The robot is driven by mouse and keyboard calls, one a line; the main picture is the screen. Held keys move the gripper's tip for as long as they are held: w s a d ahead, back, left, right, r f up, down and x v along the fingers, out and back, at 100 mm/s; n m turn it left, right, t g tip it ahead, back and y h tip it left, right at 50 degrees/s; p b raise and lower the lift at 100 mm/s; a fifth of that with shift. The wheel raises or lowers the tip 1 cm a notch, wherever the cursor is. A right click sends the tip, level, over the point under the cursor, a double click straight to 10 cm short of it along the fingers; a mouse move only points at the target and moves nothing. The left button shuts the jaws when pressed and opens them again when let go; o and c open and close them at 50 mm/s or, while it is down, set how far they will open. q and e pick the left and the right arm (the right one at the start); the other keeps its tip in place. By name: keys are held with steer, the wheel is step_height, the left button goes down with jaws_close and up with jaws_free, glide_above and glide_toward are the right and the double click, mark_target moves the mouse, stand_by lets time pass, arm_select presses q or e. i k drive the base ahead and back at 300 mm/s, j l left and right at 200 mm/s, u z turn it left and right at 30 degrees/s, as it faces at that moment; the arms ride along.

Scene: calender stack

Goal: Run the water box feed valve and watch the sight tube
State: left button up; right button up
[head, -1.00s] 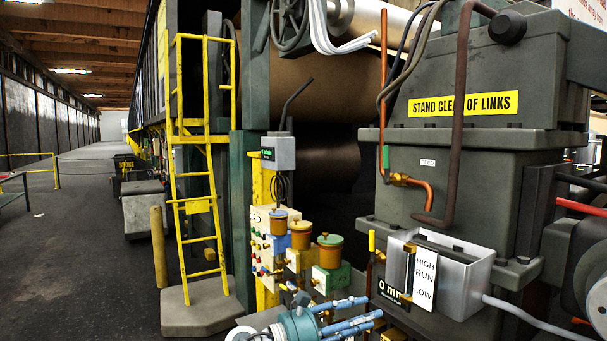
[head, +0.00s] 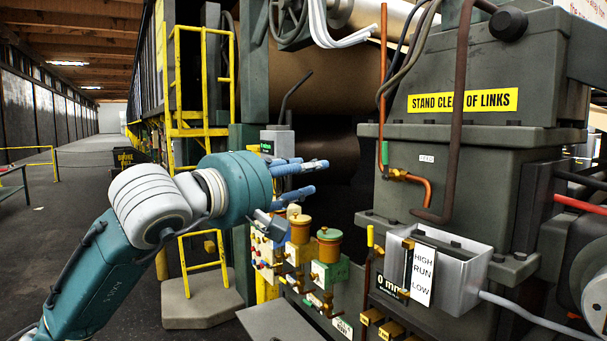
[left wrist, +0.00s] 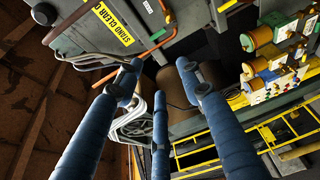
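The open grey metal box (head: 468,284), likely the water box, is mounted low on the big grey machine. A white HIGH, RUN, LOW card (head: 423,276) is on its front, beside a slim brass-ended sight tube (head: 407,265). A yellow-handled part (head: 370,237) stands just left of it, and a green-handled fitting (head: 385,155) is on the copper pipe above. I cannot tell which is the feed valve. My left gripper (head: 316,177) is open and empty, left of these. In the left wrist view its blue fingers (left wrist: 158,76) are spread around nothing. My right gripper is out of view.
Several orange and green-capped pots (head: 329,245) stand on a valve panel below my left gripper. A dark roll (head: 330,100) lies behind it. A yellow ladder (head: 208,125) stands behind my arm. A "0 mm" display (head: 388,286) is under the tube.

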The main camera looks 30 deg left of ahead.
mark_target(386, 176)
steer(key=i+j+z, duration=0.3)
steer(key=j, duration=0.35)
steer(key=j+z, duration=0.35)
steer(key=j, duration=0.3)
steer(key=j+z, duration=0.3)
steer(key=j, duration=0.45)
